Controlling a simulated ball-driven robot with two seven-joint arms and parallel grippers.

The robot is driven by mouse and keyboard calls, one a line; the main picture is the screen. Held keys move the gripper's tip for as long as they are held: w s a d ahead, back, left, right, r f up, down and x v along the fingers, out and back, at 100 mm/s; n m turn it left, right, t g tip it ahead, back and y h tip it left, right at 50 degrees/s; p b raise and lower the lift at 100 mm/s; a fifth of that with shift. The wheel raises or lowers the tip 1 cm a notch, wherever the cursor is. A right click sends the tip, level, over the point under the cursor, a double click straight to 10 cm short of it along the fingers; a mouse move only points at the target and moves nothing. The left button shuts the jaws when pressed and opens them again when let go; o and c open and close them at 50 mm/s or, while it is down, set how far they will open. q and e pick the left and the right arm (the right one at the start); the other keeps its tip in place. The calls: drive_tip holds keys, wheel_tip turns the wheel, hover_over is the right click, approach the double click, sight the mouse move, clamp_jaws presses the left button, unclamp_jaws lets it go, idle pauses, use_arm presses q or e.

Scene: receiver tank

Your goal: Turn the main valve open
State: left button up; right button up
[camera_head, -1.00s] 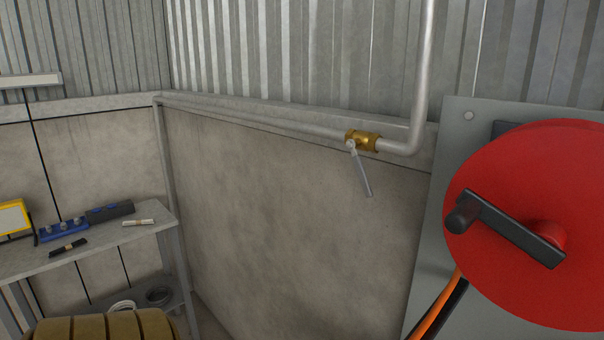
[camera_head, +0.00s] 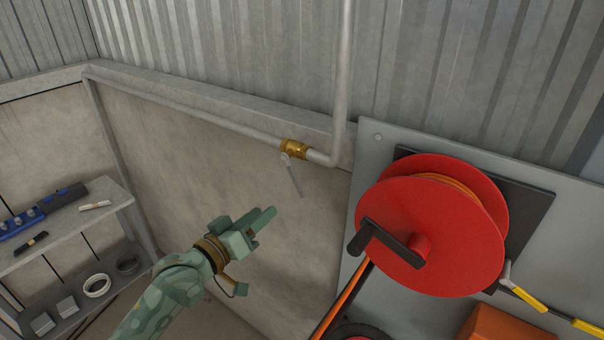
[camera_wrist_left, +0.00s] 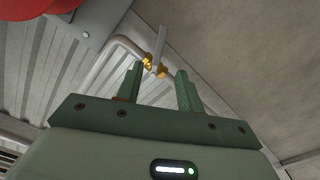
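The main valve is a brass body (camera_head: 293,148) on the grey pipe along the wall. Its grey lever (camera_head: 293,178) hangs down from it, tilted slightly to the right. My left gripper (camera_head: 266,217) is below and to the left of the lever, apart from it, with its fingers pointing up and right. In the left wrist view the fingers (camera_wrist_left: 159,84) stand apart with nothing between them. The brass valve (camera_wrist_left: 155,66) and its lever (camera_wrist_left: 159,46) show beyond the fingertips there. My right gripper is not in view.
A red hose reel (camera_head: 440,222) with a black crank is mounted on a grey panel (camera_head: 372,160) to the right of the valve. A shelf (camera_head: 75,235) with small items stands at the left. The wall around the lever is clear.

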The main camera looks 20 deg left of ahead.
sight(297, 186)
use_arm(q)
drive_tip(key=x, duration=1.5)
drive_tip(key=shift+w+d+f+p, duration=0.15)
drive_tip(key=shift+w+p, duration=0.15)
drive_tip(key=shift+w, duration=0.1)
clamp_jaws()
